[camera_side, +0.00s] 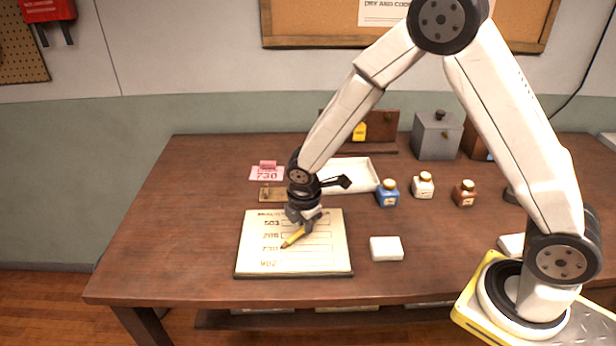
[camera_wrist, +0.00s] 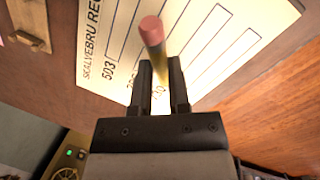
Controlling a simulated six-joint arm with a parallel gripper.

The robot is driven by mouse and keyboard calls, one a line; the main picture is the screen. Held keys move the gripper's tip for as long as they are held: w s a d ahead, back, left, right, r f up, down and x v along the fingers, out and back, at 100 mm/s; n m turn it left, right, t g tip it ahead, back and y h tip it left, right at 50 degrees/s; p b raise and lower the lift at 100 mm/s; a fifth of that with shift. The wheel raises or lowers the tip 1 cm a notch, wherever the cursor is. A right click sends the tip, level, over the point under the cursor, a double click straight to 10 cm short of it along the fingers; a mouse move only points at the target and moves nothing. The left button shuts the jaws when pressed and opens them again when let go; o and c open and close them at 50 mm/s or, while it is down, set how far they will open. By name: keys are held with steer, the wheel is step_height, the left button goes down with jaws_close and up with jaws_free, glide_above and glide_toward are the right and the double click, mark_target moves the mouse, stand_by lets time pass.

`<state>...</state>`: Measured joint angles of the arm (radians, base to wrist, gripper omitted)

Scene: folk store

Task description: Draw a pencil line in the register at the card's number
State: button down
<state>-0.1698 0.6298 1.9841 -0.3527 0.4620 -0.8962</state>
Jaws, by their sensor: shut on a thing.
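The register (camera_side: 250,262) lies open and flat near the table's front edge, with printed numbers beside empty-looking boxes. Its rows seem to read 503, 208, 730 and 902. A pink card (camera_side: 266,174) reading 730 stands behind it. My gripper (camera_side: 304,218) is above the register, shut on a yellow pencil (camera_side: 292,238). The pencil is tilted, its tip pointing down-left near the 730 row; I cannot tell whether it touches the page. In the wrist view the pink eraser end of the pencil (camera_wrist: 152,30) rises between the fingers, which hide part of the numbers.
A white block (camera_side: 386,249) lies right of the register. Blue (camera_side: 388,195), white (camera_side: 423,187) and brown (camera_side: 465,195) bottles stand behind it. A white tray (camera_side: 352,176) sits behind my gripper; a grey box (camera_side: 436,137) is further back. The table's left side is clear.

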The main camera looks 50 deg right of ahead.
steer(key=shift+s+d+f, duration=0.1)
steer(key=shift+s+d, duration=3.95)
stand_by(4.0)
